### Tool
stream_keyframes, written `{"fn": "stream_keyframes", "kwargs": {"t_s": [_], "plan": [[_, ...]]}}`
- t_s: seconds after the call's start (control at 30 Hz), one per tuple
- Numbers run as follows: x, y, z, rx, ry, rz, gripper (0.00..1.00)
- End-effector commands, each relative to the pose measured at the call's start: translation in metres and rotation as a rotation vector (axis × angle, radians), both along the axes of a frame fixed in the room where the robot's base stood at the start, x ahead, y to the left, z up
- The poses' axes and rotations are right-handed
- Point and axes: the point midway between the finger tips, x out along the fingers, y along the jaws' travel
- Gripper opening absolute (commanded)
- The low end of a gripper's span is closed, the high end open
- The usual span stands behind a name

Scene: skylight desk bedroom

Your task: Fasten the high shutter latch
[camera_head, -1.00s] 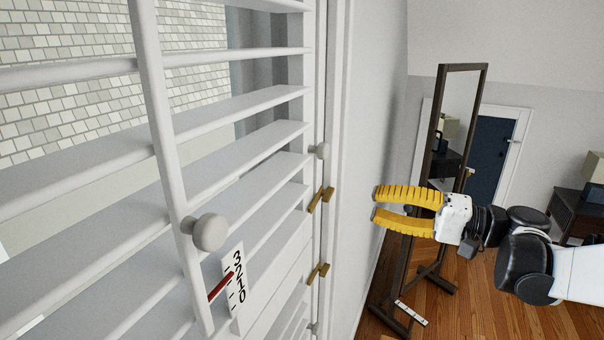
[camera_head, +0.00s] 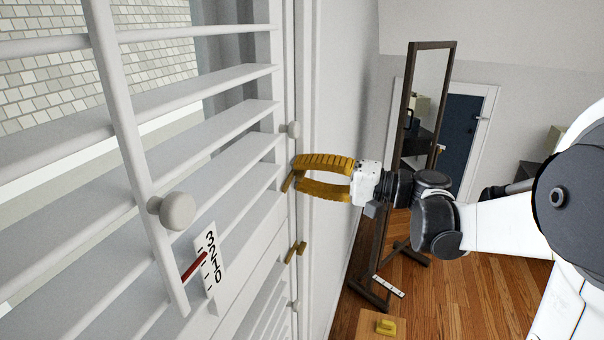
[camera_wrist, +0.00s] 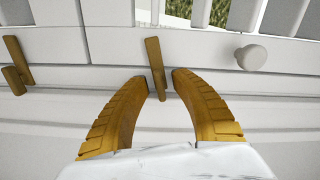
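The white louvred shutter (camera_head: 215,110) fills the left of the head view. The high latch (camera_head: 287,182), a small brass bar on the shutter's edge, is partly hidden behind my gripper's yellow fingers. A second brass latch (camera_head: 295,252) sits lower on the same edge. My gripper (camera_head: 298,174) is open, its fingertips at the high latch. In the wrist view, the high latch (camera_wrist: 155,66) stands between the two spread fingertips (camera_wrist: 160,77), with a gap on each side. The lower latch (camera_wrist: 18,62) is at the left there.
A white knob (camera_head: 290,129) is just above the high latch. A dark-framed standing mirror (camera_head: 412,130) is behind my gripper. Wooden floor (camera_head: 440,290) is lower right.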

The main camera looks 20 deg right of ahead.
Motion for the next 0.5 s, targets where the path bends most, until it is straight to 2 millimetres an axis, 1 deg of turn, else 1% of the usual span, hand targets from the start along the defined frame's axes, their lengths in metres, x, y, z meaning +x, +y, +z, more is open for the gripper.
{"fn": "stream_keyframes", "kwargs": {"t_s": [0.03,0.07,0.1,0.13,0.33,0.5], "plan": [[-0.0001,-0.0001,0.0,0.0,0.0,0.0,0.27],[-0.0001,0.0,0.0,0.0,0.0,0.0,0.17],[-0.0002,-0.0001,0.0,0.0,0.0,0.0,0.05],[-0.0002,-0.0001,0.0,0.0,0.0,0.0,0.0],[-0.0003,-0.0001,-0.0001,0.006,0.009,0.0,0.0],[-0.0005,0.0,-0.0007,0.089,0.123,0.0,0.0]]}}
